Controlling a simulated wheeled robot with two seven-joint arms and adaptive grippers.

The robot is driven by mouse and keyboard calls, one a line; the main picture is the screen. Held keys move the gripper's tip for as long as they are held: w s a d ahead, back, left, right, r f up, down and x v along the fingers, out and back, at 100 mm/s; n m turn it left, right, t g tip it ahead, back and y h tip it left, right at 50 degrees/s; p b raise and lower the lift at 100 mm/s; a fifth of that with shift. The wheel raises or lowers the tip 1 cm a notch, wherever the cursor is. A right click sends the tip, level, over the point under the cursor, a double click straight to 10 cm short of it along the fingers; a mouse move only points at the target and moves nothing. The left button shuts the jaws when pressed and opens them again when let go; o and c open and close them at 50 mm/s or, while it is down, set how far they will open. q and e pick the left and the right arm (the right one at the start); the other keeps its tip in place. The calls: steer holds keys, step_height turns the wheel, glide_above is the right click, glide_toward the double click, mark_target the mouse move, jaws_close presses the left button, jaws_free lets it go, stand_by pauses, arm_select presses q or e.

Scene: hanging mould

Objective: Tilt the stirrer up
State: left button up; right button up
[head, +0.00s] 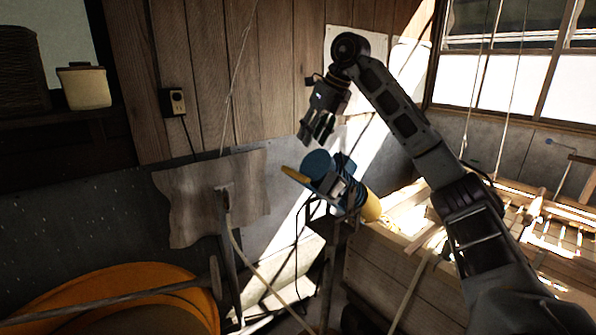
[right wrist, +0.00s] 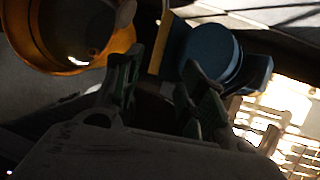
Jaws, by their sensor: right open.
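The stirrer seems to be the blue machine (head: 318,163) with a yellow lever-like bar (head: 295,175) at its left and a yellow part (head: 371,207) at its lower right. It sits on a dark stand in the middle of the head view. My right gripper (head: 317,136) is open just above its round blue end, pointing down. In the right wrist view the blue end (right wrist: 208,52) shows beyond the right finger, and the yellow bar (right wrist: 160,45) shows between the open fingers (right wrist: 160,92). I cannot tell whether the fingers touch anything. My left gripper is not in view.
A large orange tub (head: 130,290) stands at the lower left and also shows in the right wrist view (right wrist: 30,45). A wooden crate (head: 385,275) stands right of the stand. A ragged board (head: 195,200) is left of it. Cords hang from above.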

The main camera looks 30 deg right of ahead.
steer(key=x, duration=1.2)
steer(key=shift+f, duration=0.4)
steer(key=shift+c, duration=0.5)
jaws_close()
